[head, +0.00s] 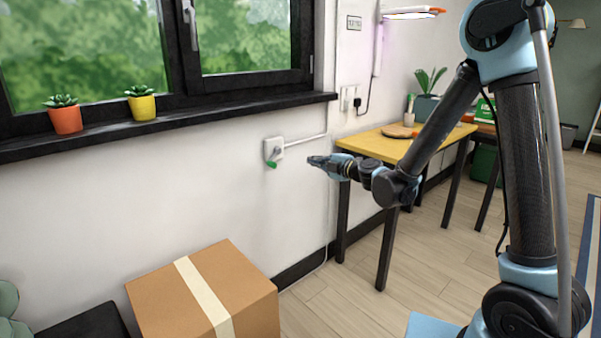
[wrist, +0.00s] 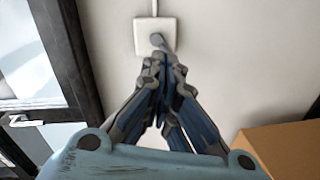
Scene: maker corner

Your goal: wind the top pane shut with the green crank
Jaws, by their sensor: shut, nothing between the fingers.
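The crank's white wall box (head: 273,148) is on the wall below the window sill, with a grey arm and a green knob (head: 271,165) hanging low. In the wrist view the white box (wrist: 146,36) and the grey crank arm (wrist: 158,42) lie just beyond my fingertips; the green knob is hidden there. My gripper (head: 313,160) is shut and empty, to the right of the knob in the head view, with a visible gap. The black-framed window (head: 183,60) is at the upper left; its top edge is out of view, so I cannot tell the top pane's state.
A cardboard box (head: 160,300) stands on the floor below the crank. Orange (head: 66,120) and yellow (head: 142,107) plant pots stand on the sill (head: 230,105). A yellow-topped table (head: 372,145) is right of my gripper.

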